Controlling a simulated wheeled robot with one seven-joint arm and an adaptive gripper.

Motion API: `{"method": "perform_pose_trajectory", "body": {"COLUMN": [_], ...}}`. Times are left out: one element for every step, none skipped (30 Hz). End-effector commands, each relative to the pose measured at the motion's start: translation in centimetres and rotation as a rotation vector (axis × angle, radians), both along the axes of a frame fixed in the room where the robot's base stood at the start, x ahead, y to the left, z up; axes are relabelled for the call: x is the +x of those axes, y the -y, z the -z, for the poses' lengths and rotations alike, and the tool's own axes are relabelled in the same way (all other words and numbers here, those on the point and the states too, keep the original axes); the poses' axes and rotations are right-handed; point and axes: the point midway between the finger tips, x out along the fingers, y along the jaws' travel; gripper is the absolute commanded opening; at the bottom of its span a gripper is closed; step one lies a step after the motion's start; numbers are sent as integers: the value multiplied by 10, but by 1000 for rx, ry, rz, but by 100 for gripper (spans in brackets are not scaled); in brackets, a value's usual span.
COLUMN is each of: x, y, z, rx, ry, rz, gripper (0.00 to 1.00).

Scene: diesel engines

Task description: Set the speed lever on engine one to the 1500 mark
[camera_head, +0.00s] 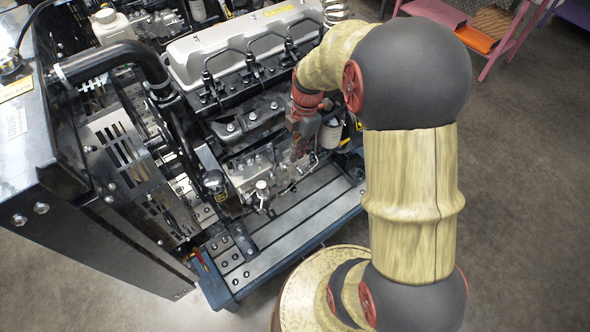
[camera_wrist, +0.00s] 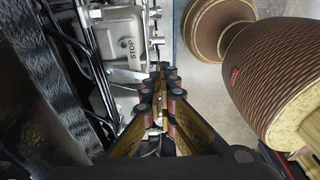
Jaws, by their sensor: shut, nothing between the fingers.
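The engine (camera_head: 245,50) stands on a dark blue frame, with a light grey valve cover on top. On its near side is a silver pump housing (camera_head: 250,175) with small metal fittings (camera_head: 262,190). The housing also shows in the wrist view (camera_wrist: 122,38), with the word STOP on it. I cannot pick out the speed lever or the 1500 mark for certain. My gripper (camera_head: 300,150) points down beside the engine's near side, close to the housing. In the wrist view my gripper (camera_wrist: 168,75) is shut and empty, its tips near the metal fittings along the housing's right edge.
A black hose (camera_head: 110,55) and a slotted metal guard (camera_head: 120,145) are at the engine's left. A dark box-like panel (camera_head: 75,200) stands at the near left. The frame's flat deck (camera_head: 290,215) is bare. A pink rack (camera_head: 510,35) stands at the back right; the floor between is clear.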

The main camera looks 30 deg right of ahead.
Motion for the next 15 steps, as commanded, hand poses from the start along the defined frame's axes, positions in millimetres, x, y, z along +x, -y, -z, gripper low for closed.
{"method": "perform_pose_trajectory", "body": {"x": [-1,-1,-1,-1,-1,-1,-1,-1,-1,-1,-1,-1,-1,-1,-1], "y": [-1,-2,-2,-3,-4,-5,-5,-6,-7,-8,-9,-10,-10,-11,-12], "z": [5,9,14,18,23,30,36,42,48,54,59,66,70,74,79], "rx": [1,1,1,1,2,2,1,2,1,1,1,1,1,1,1], "ry": [-2,-3,-3,-3,-4,-4,-4,-5,-4,-3,-4,-4,-3,-3,-3], "rz": [-2,-2,-1,-1,-2,-2,-1,-1,-1,0,0,0,1,1,2], "gripper": [0,0,0,0,0,0,0,0,0,0,0,0,0,0,0]}}
